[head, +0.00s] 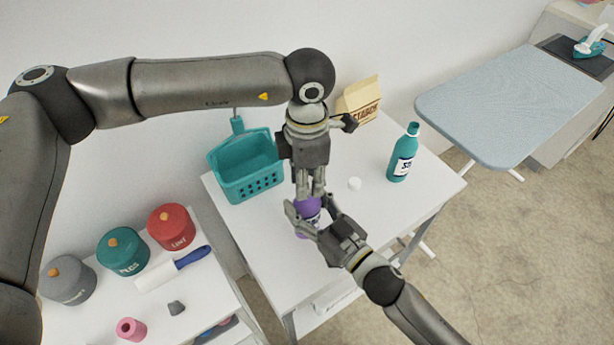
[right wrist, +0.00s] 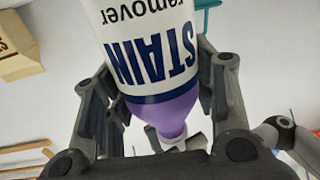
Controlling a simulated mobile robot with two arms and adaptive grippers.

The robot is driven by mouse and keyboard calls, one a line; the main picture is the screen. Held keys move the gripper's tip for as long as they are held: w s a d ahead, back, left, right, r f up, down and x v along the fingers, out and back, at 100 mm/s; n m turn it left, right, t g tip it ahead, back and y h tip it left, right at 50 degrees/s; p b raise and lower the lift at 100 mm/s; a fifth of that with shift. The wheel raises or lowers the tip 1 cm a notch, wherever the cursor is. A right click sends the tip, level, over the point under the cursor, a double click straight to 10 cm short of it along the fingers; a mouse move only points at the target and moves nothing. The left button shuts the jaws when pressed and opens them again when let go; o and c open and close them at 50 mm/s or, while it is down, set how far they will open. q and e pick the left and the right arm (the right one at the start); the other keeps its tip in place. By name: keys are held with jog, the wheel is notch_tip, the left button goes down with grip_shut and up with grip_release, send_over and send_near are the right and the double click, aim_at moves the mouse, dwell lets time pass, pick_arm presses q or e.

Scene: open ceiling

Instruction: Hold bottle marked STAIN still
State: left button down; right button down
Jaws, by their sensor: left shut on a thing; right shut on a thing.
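The bottle marked STAIN (right wrist: 150,35) is white with dark blue lettering and a purple shoulder. It fills the upper middle of the right wrist view, its lettering upside down there. In the head view its purple part (head: 308,205) shows between the grippers above the white table (head: 270,245). My right gripper (head: 309,213) is shut on the bottle, one finger on each side. My left gripper (head: 312,191) points down from above and is shut at the bottle's top end. The fingers hide exactly what it grips. A small white piece (right wrist: 168,141) shows at that end in the right wrist view.
A teal basket (head: 250,185) stands left of the grippers. Lidded jars (head: 123,251) and a lint roller (head: 172,270) occupy the left table.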

pick_arm(q)
jog(key=m, duration=0.6)
jog(key=shift+m, duration=0.3)
jog(key=m, duration=0.5)
jog(key=shift+m, duration=0.4)
jog(key=c, duration=1.1)
grip_release()
notch_tip(320, 180, up, 12)
